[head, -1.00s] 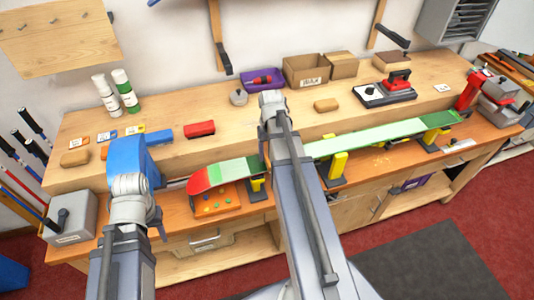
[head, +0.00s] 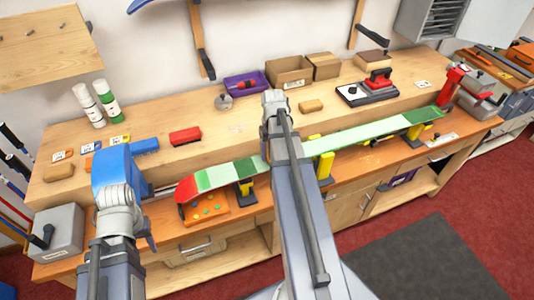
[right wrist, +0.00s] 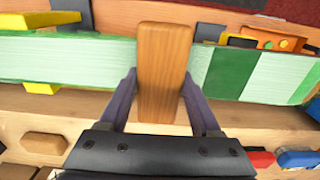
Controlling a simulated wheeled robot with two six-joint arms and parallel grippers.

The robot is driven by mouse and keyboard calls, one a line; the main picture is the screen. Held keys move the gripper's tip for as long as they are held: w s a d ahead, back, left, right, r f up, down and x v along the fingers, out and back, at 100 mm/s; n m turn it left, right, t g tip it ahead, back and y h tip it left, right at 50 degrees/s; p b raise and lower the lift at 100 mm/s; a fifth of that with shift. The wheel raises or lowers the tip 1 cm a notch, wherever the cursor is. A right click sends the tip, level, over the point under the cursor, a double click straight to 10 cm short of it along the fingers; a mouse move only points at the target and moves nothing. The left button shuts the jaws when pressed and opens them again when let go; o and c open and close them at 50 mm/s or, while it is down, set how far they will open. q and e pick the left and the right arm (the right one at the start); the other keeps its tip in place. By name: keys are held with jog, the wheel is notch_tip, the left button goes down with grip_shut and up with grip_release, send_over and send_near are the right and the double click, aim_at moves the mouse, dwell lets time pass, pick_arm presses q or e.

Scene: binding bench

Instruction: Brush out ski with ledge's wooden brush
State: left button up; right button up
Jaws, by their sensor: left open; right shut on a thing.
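The ski (head: 350,138), green with pale bands and a red tip, lies across vises along the front of the bench. In the right wrist view the ski (right wrist: 60,60) runs left to right behind the wooden brush (right wrist: 163,75). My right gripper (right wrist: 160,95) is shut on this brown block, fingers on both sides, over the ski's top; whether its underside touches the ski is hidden. In the head view my own arm hides the right gripper and brush. My left gripper (head: 165,188) is open and empty beside the ski's red tip.
On the raised ledge are a red brush (head: 185,135), a blue item (head: 146,145), a tan block (head: 311,106), a purple tray (head: 245,85), cardboard boxes (head: 290,72) and a red-handled iron (head: 378,79). Yellow vise parts (head: 325,165) stand under the ski.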

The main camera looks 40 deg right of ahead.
jog(key=shift+w+a, duration=0.25)
jog(key=shift+a, duration=0.5)
jog(key=shift+w+a, duration=0.2)
jog(key=shift+a, duration=0.55)
jog(key=shift+w+a+f, duration=0.1)
jog(key=shift+w+a, duration=0.1)
jog(key=shift+a, duration=0.7)
jog(key=shift+w+a, duration=0.2)
jog(key=shift+a, duration=0.65)
jog(key=shift+a, duration=0.1)
jog(key=shift+w+a, duration=0.3)
jog(key=shift+a, duration=0.5)
jog(key=shift+w+a, duration=0.25)
jog(key=shift+a, duration=0.55)
jog(key=shift+a, duration=0.1)
jog(key=shift+w+a+r, duration=0.1)
jog(key=shift+w+a, duration=0.15)
jog(key=shift+a, duration=0.5)
jog(key=shift+w+a+r, duration=0.1)
jog(key=shift+w+a, duration=0.15)
jog(key=shift+a, duration=0.45)
jog(key=shift+a, duration=0.1)
